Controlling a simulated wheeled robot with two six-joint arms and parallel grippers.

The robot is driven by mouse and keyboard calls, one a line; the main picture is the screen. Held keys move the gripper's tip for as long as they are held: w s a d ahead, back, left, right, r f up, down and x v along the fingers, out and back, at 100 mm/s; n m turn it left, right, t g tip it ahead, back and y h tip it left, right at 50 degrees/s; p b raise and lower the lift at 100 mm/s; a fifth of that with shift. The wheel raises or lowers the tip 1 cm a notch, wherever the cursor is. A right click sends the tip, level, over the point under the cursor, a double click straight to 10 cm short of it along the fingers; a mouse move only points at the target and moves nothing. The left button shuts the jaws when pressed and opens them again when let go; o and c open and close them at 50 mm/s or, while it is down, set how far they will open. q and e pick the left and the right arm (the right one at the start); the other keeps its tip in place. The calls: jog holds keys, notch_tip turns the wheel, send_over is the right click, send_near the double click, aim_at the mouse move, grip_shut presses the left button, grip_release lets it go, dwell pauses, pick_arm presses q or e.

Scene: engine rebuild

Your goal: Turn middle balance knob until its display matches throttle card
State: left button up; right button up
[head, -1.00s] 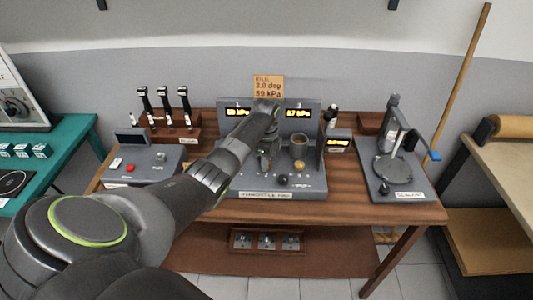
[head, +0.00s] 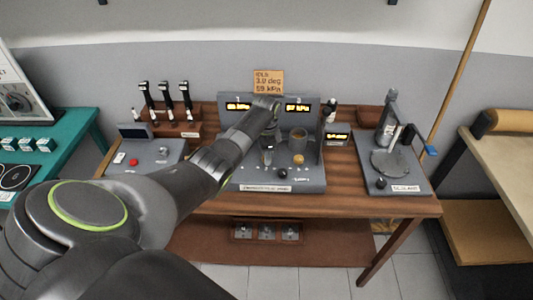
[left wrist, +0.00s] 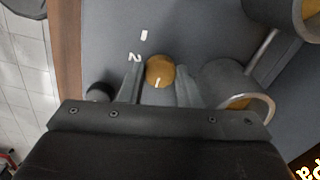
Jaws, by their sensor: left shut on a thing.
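The throttle rig (head: 262,188) is a grey console on the wooden bench, with a tall back panel. My left gripper (head: 267,157) reaches down to its deck. In the left wrist view, the gripper (left wrist: 160,85) is shut on a round brass knob (left wrist: 160,70) with a white pointer mark, beside a printed 2. In the head view this knob is hidden by my gripper. A left display (head: 238,106) and a right display (head: 297,107) glow yellow, too small to read surely; my arm covers the panel between them. The throttle card (head: 269,81) reads 3.0 deg, 59 kPa.
Another brass knob (head: 298,159) and a black knob (head: 281,176) sit on the deck near a brass-rimmed cylinder (head: 299,136). A control box (head: 148,156) stands left, a stand with a blue handle (head: 390,165) right. My forearm crosses the bench's left front.

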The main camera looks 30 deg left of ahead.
pick_arm(q)
jog(key=o, duration=1)
jog(key=shift+c, duration=0.2)
notch_tip(320, 180, up, 18)
jog(key=shift+f, duration=0.25)
